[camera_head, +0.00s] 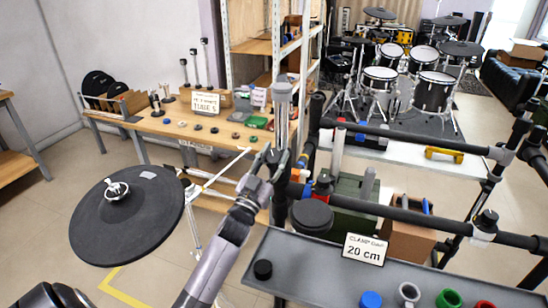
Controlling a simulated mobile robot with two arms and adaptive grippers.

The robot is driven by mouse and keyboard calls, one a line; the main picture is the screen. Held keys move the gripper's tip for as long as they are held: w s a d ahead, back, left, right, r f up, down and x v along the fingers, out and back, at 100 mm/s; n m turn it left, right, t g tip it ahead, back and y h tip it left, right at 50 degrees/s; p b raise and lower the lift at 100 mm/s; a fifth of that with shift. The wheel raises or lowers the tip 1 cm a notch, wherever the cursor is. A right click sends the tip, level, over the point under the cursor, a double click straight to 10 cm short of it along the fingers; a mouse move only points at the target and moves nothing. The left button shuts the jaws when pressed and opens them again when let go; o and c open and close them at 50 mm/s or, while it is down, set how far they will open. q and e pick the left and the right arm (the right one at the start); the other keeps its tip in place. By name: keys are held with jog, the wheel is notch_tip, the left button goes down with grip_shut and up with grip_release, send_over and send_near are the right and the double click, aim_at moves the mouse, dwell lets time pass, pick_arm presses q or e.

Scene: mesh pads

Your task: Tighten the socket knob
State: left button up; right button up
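My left arm rises from the bottom of the head view, and its gripper (278,158) is at the foot of an upright grey tube (283,105), by the black rack. The dark fingers overlap dark rack fittings there. I cannot tell whether they are open, touch anything or hold a knob. I cannot pick out the socket knob for certain; it may be hidden behind the fingers. Another clamp with a dark knob (487,218) sits on the lower rack bar at right. My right gripper is not in view.
A black cymbal pad (128,222) stands left of my arm. A grey tray (310,278) at lower right bears a black cap (263,269), coloured caps and a "20 cm" sign (364,250). Black rack bars (405,212) cross the right side. A wooden bench (165,126) stands behind.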

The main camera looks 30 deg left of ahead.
pick_arm(q)
jog(key=c, duration=0.6)
jog(key=shift+r+m+h+p, duration=0.15)
jog(key=shift+m+h+p, duration=0.25)
jog(key=shift+m+h, duration=0.55)
jog(key=shift+m+h+p, duration=0.4)
jog(key=shift+m+h, duration=1.25)
jog(key=shift+h, duration=0.3)
jog(key=o, duration=1.2)
